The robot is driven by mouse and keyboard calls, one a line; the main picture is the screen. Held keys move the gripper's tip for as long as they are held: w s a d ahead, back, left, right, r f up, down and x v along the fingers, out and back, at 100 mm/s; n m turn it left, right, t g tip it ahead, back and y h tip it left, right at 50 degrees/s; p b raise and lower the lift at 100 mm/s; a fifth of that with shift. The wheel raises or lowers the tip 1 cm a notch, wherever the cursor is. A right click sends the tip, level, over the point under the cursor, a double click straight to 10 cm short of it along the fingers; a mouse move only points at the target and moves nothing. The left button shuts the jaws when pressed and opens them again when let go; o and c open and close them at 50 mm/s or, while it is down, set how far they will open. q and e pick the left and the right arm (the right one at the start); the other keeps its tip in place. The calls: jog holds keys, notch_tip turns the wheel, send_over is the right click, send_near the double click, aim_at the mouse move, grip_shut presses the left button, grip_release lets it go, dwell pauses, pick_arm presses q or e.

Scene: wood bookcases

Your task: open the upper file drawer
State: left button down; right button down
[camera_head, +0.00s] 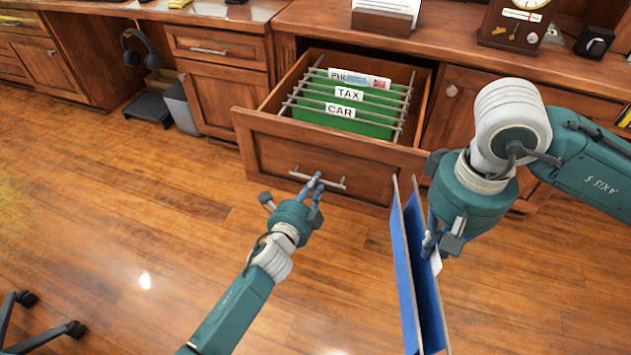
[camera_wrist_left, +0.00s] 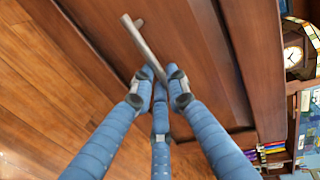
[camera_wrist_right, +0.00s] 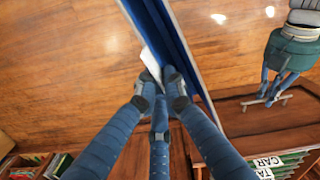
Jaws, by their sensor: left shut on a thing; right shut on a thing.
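The upper file drawer (camera_head: 330,158) is pulled out of the wooden cabinet. Green hanging folders labelled PH..., TAX and CAR (camera_head: 345,112) show inside it. Its metal bar handle (camera_head: 325,181) is on the front face. My left gripper (camera_head: 318,182) is shut on the handle; the left wrist view shows its blue fingers (camera_wrist_left: 160,82) around the bar (camera_wrist_left: 145,48). My right gripper (camera_head: 432,240) is shut on a blue folder (camera_head: 408,265) with a white tab, held upright in front of the drawer's right side. The folder also shows in the right wrist view (camera_wrist_right: 178,40).
The desktop above holds a clock (camera_head: 515,22), a small black box (camera_head: 594,42) and a paper holder (camera_head: 384,17). Headphones (camera_head: 143,50) and a grey bin (camera_head: 180,108) are at left. Chair legs (camera_head: 40,325) stand at lower left. The wood floor between is clear.

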pick_arm(q)
jog(key=shift+s, duration=0.2)
dwell(0.3)
jog(key=c, duration=1.7)
grip_release()
